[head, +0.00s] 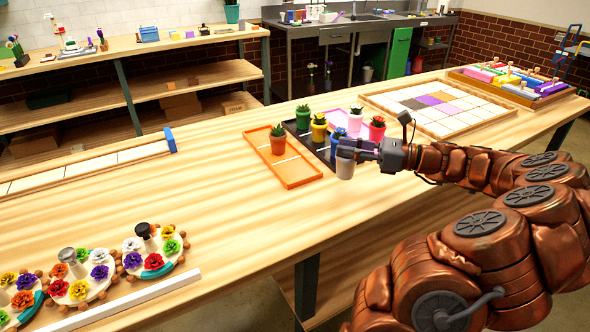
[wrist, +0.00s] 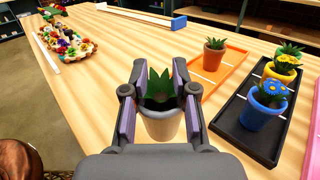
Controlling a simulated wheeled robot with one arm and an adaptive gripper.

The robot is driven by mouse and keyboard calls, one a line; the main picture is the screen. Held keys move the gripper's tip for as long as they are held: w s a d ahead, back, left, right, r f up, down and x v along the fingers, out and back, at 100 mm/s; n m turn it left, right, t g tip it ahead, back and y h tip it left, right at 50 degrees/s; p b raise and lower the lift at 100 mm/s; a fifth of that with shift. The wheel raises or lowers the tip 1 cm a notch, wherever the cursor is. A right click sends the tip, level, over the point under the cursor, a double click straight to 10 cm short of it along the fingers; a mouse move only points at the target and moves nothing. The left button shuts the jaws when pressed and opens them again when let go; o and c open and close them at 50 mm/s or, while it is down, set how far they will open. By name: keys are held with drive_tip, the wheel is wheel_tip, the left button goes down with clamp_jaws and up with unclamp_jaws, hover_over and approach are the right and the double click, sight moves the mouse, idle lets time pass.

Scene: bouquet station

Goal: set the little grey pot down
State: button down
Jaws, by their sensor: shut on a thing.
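The little grey pot (head: 345,169), pale with a spiky green plant, is held in my gripper (head: 357,150). In the wrist view the pot (wrist: 161,126) is upright between the two fingers of my gripper (wrist: 160,78), which are shut on it. Its base is partly hidden by the gripper body there, so I cannot tell its exact height. The black tray (wrist: 236,127) is to its right, holding green, yellow and blue pots. The orange tray (head: 301,174) lies to the left in the head view, with a terracotta pot (head: 278,138) in it.
A pink tray (head: 335,117) with a pink pot (head: 377,129) lies beyond the black one. A large tile board (head: 440,128) is at the right back. Flower-topped round pieces (head: 152,249) and a white strip (head: 135,299) are front left. Bare wood lies left of the orange tray.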

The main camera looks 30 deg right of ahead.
drive_tip(key=shift+w+a+f+p, duration=0.2)
drive_tip(key=shift+w+a+f, duration=0.6)
drive_tip(key=shift+w, duration=1.65)
drive_tip(key=shift+w+a+f+p, duration=0.15)
drive_tip(key=shift+w+a+f, duration=0.7)
drive_tip(key=shift+w, duration=1.65)
drive_tip(key=shift+w+a+f+p, duration=0.2)
drive_tip(key=shift+w+a+f, duration=0.6)
drive_tip(key=shift+w, duration=1.65)
drive_tip(key=shift+f, duration=0.1)
drive_tip(key=c, duration=0.9)
unclamp_jaws()
